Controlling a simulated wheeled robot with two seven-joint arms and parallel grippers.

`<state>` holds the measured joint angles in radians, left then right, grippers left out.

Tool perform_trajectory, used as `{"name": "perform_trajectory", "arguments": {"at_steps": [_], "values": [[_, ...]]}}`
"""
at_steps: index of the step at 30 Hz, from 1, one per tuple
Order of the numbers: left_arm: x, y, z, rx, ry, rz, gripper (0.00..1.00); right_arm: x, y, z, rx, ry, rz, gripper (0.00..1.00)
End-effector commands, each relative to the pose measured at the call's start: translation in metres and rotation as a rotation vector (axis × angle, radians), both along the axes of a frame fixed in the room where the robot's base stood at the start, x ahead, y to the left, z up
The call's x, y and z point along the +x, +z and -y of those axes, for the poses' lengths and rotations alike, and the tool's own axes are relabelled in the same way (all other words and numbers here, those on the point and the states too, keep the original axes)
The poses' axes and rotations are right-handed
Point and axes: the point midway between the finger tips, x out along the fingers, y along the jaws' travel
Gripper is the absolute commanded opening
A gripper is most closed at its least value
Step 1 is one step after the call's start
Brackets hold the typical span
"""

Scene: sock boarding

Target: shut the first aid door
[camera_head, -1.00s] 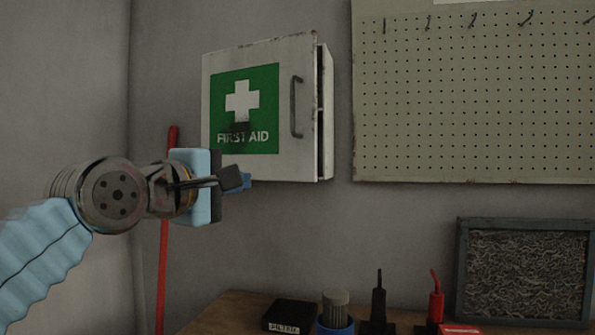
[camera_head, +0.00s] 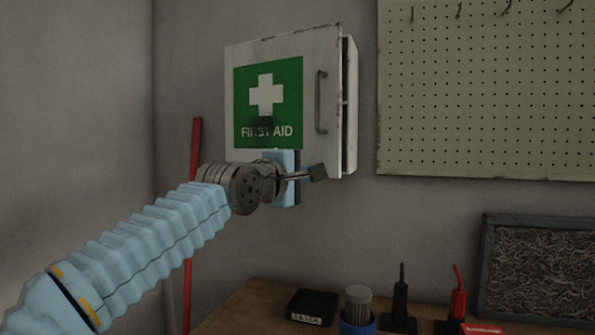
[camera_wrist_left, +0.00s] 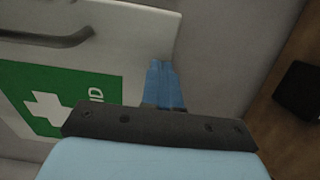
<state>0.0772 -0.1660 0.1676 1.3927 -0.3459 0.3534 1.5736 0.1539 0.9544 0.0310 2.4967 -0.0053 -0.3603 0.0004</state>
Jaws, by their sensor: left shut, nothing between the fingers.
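The first aid cabinet's white door (camera_head: 310,60) bears a green panel with a white cross and a grey handle (camera_head: 321,102) near its right edge. The door stands slightly ajar, with a dark gap along its right side, between it and the cabinet body (camera_head: 350,105). My left gripper (camera_head: 318,173) is shut and empty, in front of the door's lower right corner; I cannot tell if it touches. In the left wrist view the blue fingers (camera_wrist_left: 163,85) lie together by the door's edge (camera_wrist_left: 150,50), with the handle (camera_wrist_left: 50,38) at upper left. My right gripper is not in view.
A pegboard (camera_head: 480,90) hangs on the wall to the right. A red pole (camera_head: 193,200) stands at the left. Below is a wooden bench (camera_head: 250,318) with a black box (camera_head: 312,306), a blue cup (camera_head: 357,325), tools and a framed panel (camera_head: 540,265).

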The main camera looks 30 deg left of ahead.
Motion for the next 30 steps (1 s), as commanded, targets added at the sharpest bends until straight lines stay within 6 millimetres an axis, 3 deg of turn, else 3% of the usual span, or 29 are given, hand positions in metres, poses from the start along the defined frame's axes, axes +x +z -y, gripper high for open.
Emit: {"name": "perform_trajectory", "arguments": {"at_steps": [11,25,30], "values": [[0.002,-0.001,0.001,0.002,0.004,-0.003,0.00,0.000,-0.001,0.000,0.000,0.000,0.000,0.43],[0.052,-0.001,0.002,-0.002,0.114,-0.001,0.00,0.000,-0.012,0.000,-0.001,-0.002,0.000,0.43],[0.059,0.000,0.001,0.000,0.116,0.003,0.00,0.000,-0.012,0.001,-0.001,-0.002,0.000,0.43]]}}
